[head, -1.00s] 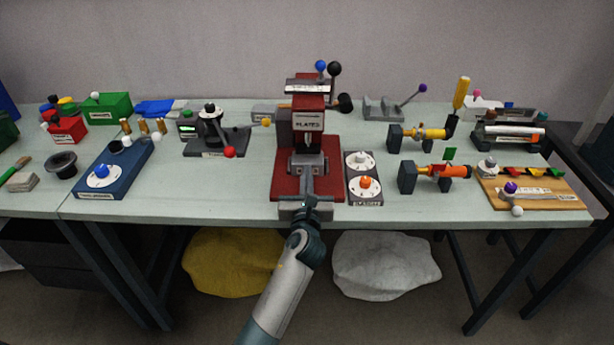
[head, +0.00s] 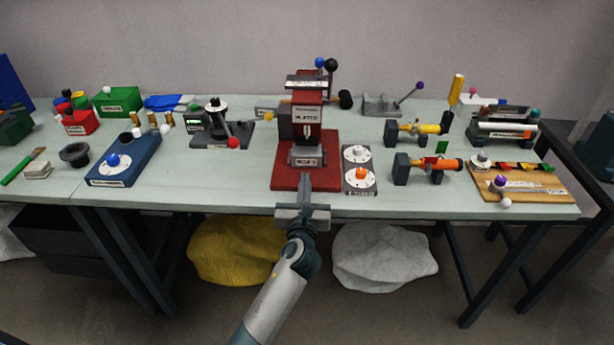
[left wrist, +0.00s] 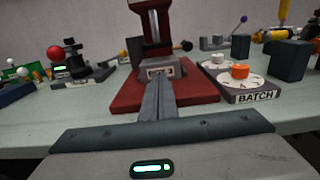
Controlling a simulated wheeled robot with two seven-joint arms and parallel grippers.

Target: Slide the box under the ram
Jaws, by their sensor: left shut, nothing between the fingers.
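The red press (head: 307,115) stands at the middle of the table on a red base plate (head: 290,180). A small grey box (head: 306,155) with a white label sits on the base below the ram (head: 308,131). The box also shows in the left wrist view (left wrist: 160,70), right below the press column. My left gripper (head: 306,178) is shut and empty at the front part of the base plate, in front of the box. In the left wrist view its fingers (left wrist: 161,85) point at the box; a small gap seems to lie between them. My right gripper is not in view.
A grey panel (head: 361,184) with a white and an orange knob stands right of the press base. A black device with a red-knobbed lever (head: 233,143) is on the left. Yellow and orange cylinders on dark stands (head: 432,164) are on the right.

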